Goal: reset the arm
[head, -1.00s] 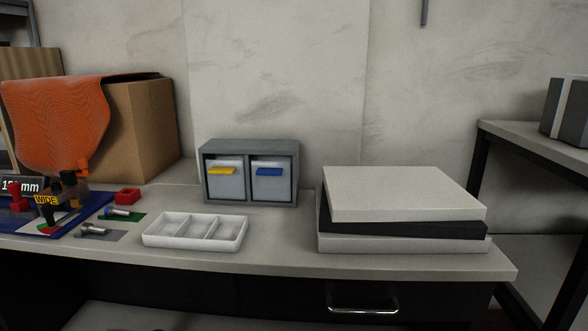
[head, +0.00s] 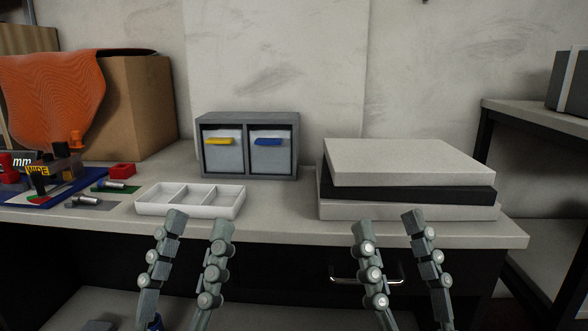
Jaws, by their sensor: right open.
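My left gripper (head: 198,225) is in the lower part of the head view, in front of the table's front edge and below the white tray. Its two fingers stand apart with nothing between them, so it is open. My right gripper (head: 386,225) is also in front of the table edge, below the stacked slabs. Its fingers are spread wide and empty. Both grippers point up in the picture. The arms behind the fingers are mostly out of view.
The table (head: 285,230) carries a three-part white tray (head: 206,212), a grey two-drawer box (head: 249,118), stacked slabs (head: 410,162) and a cardboard box (head: 140,105) with an orange mat (head: 50,100). A drawer handle (head: 340,281) sits below the table edge.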

